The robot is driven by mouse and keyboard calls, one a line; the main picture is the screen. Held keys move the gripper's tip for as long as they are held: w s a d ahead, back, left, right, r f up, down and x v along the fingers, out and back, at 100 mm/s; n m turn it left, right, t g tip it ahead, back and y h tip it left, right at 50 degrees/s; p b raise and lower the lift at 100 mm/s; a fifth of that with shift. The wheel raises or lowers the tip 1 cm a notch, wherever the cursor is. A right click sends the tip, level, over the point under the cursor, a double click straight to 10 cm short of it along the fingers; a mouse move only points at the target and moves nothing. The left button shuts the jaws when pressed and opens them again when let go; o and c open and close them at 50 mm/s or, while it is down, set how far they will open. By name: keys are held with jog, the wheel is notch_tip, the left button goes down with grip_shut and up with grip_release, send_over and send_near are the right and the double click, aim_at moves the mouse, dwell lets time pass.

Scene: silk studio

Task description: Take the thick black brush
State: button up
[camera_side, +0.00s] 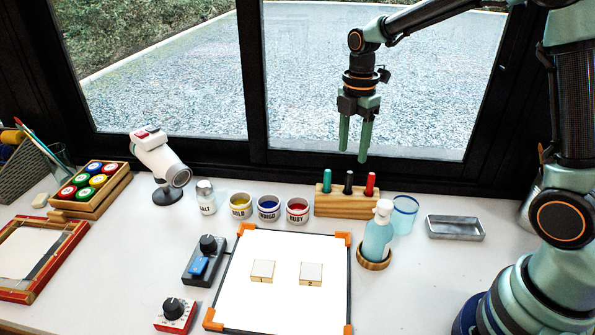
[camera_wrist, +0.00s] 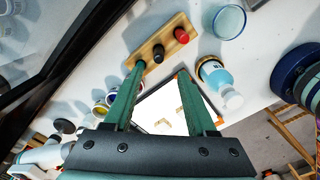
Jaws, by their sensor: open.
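The thick black brush (camera_side: 348,183) stands upright in a wooden block (camera_side: 330,207), between a green one (camera_side: 327,181) and a red one (camera_side: 370,184). In the wrist view the black brush (camera_wrist: 158,53) shows end-on, beside the red one (camera_wrist: 181,35). The left finger covers at least part of the green one there. My gripper (camera_side: 353,156) is open and empty, pointing down, and appears above the block in the side view. In the wrist view my gripper (camera_wrist: 161,74) has its fingers apart with nothing between them.
A blue soap bottle (camera_side: 377,236) and a clear cup (camera_side: 404,214) stand right of the block. Paint pots, including a red one (camera_side: 297,211), stand to its left. A white board (camera_side: 310,250) with two small blocks lies in front. A metal tray (camera_side: 455,227) is farther right.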

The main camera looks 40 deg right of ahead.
aim_at(350, 172)
notch_tip(350, 172, down, 9)
jog(key=shift+w+d+f, duration=0.15)
grip_shut()
dwell(0.5)
